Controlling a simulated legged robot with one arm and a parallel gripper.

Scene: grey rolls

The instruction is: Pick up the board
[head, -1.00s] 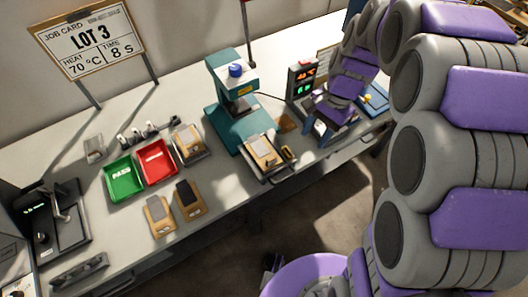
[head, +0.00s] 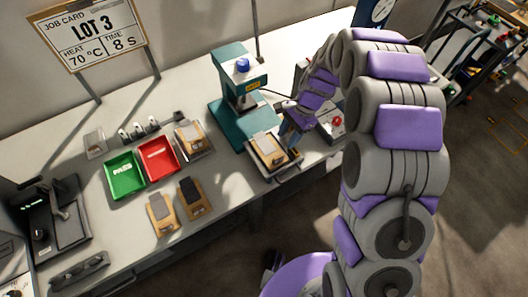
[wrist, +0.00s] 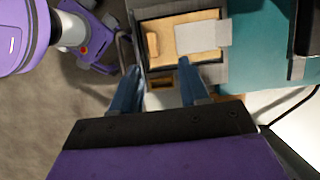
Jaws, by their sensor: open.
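A tan board with a pale grey plate (head: 266,150) lies in a dark shallow tray (head: 287,168) in front of the teal press. In the wrist view the board (wrist: 158,31) lies just beyond my fingertips, with the plate covering its right part and a small tan block at its left. My gripper (wrist: 158,72) is open and empty, its blue fingers pointing at the tray's near edge. In the head view my gripper (head: 291,135) hangs beside the tray's right side, its fingers partly hidden by my arm. Contact cannot be told.
The teal press (head: 231,115) stands directly behind the tray. Two boards (head: 162,213) (head: 192,197) lie near the front edge, and another (head: 191,137) sits in a tray. Green (head: 124,192) and red (head: 158,177) trays stand left. A job card (head: 92,38) stands behind.

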